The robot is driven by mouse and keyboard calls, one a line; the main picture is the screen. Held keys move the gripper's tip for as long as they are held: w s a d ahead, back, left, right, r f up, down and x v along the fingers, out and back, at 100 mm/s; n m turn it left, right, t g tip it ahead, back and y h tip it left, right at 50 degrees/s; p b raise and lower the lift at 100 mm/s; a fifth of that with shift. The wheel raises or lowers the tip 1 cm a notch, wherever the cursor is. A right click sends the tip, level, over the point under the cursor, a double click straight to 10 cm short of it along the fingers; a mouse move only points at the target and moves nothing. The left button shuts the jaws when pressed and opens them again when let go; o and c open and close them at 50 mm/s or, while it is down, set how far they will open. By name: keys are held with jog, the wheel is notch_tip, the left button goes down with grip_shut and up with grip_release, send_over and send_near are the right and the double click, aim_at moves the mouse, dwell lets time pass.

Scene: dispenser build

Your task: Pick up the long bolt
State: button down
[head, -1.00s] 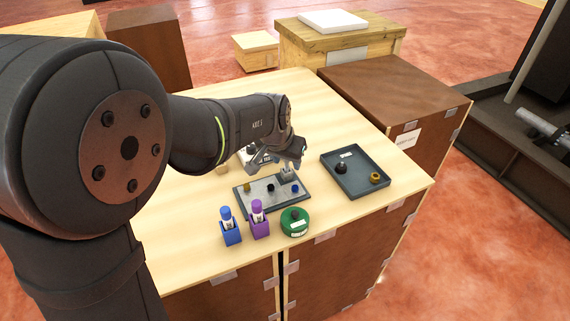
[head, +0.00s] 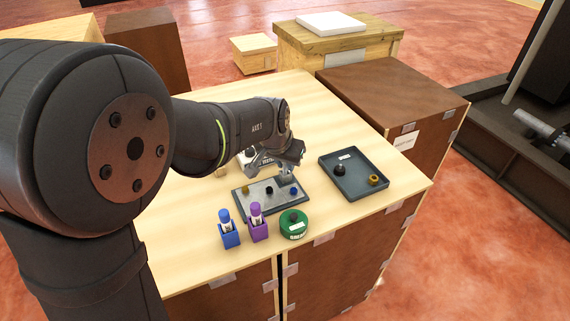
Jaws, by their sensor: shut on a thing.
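My gripper (head: 286,172) is just above the right part of a grey plate (head: 262,204) on the wooden table. It is shut on a small grey piece (head: 287,180), which I take to be the long bolt. The piece is mostly hidden by the fingers, and I cannot tell whether its lower end still touches the plate. The plate carries a gold piece (head: 246,189), a black piece (head: 268,191) and a blue piece (head: 293,191).
A dark tray (head: 366,190) on the right holds a black knob (head: 339,170) and a gold ring (head: 374,180). In front stand a blue holder (head: 230,238), a purple holder (head: 258,233) and a green round container (head: 293,229). A white labelled item sits partly behind my gripper.

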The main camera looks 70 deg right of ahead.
jog(key=shift+r, duration=0.5)
notch_tip(320, 180, up, 3)
jog(key=shift+f, duration=0.1)
jog(key=s+a+r, duration=0.5)
jog(key=s+r, duration=0.1)
jog(key=s, duration=0.4)
jog(key=shift+s+r, duration=0.25)
jog(key=shift+r, duration=0.15)
jog(key=shift+a+r, duration=0.1)
jog(key=shift+r, duration=2.4)
